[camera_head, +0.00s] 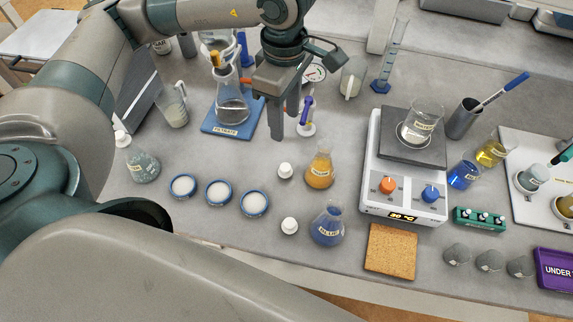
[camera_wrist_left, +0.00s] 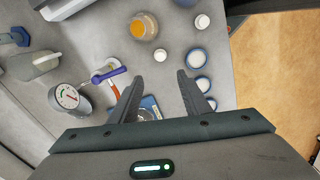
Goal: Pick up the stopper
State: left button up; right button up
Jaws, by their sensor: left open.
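A small white stopper (camera_head: 285,170) stands on the bench left of the orange flask (camera_head: 319,167). Another white stopper (camera_head: 289,226) stands left of the blue flask (camera_head: 327,224). A third white stopper (camera_head: 121,138) sits at the mouth of a flask (camera_head: 142,163) at the left. My left gripper (camera_head: 287,120) is open and empty, above the bench behind the orange flask. In the left wrist view, the nearer stopper (camera_wrist_left: 160,55) appears beyond and between the open fingertips (camera_wrist_left: 159,77), apart from them. The other loose stopper (camera_wrist_left: 202,21) lies farther off. My right gripper is not in view.
A filtration flask on a blue base (camera_head: 213,127) stands left of my gripper, near a purple-handled item (camera_head: 307,110). Three blue-rimmed dishes (camera_head: 254,215) lie left of the stoppers. A hotplate (camera_head: 374,207) and cork mat (camera_head: 390,250) are to the right.

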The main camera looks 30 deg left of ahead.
pick_arm(q)
jog(key=shift+f, duration=0.15)
jog(key=b, duration=0.4)
send_over(285, 167)
notch_tip(285, 167, down, 11)
jog(key=shift+f, duration=0.5)
jog(key=shift+f, duration=0.1)
jog(key=shift+a+f+b, duration=0.1)
jog(key=shift+f+b, duration=0.25)
jog(key=shift+f, duration=2.15)
jog(key=shift+c, duration=0.3)
grip_shut()
